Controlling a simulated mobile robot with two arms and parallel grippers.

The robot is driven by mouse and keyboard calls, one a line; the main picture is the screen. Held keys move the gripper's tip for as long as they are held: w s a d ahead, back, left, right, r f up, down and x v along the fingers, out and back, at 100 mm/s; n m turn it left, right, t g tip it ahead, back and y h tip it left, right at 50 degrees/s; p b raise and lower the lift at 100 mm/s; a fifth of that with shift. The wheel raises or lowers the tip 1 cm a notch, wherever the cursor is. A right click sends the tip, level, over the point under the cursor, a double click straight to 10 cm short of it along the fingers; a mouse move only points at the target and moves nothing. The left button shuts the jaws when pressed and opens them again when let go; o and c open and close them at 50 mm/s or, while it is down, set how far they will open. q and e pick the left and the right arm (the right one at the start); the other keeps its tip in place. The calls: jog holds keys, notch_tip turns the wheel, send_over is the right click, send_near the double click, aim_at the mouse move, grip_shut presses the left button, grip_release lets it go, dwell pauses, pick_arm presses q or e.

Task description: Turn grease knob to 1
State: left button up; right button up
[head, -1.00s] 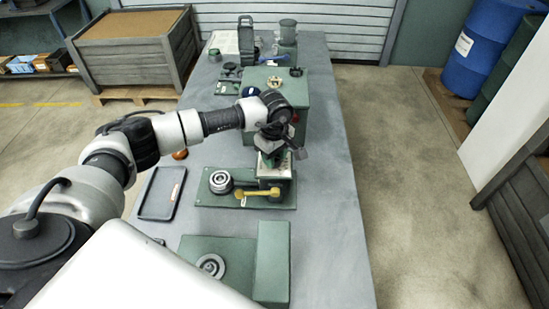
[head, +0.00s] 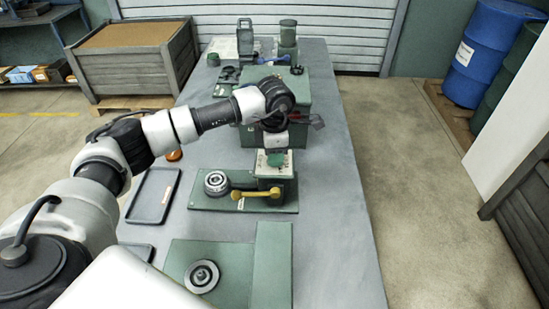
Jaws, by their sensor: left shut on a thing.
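The green knob (head: 276,160), which I take as the grease knob, sits over a pale marked plate (head: 270,170) on the dark block of the green fixture. Its pointer and the plate's numbers are too small to read. My left gripper (head: 275,150) reaches in from the left and points down at the knob, shut on it. The wrist hides the far side of the knob. My right gripper is not in view.
A yellow-handled lever (head: 255,193) and a round ring part (head: 216,182) lie on the same fixture, close in front. A green box (head: 297,92) stands just behind. A dark tray (head: 153,196) lies to the left. The table's right strip is clear.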

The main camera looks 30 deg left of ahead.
pick_arm(q)
jog(key=shift+w+n+b, duration=0.1)
jog(key=shift+n+b, duration=0.7)
jog(key=shift+n, duration=0.9)
jog(key=shift+r, duration=0.15)
jog(key=o, duration=0.9)
notch_tip(320, 180, up, 11)
jog(key=b, duration=0.2)
jog(key=shift+b, duration=0.3)
jog(key=shift+f, duration=0.2)
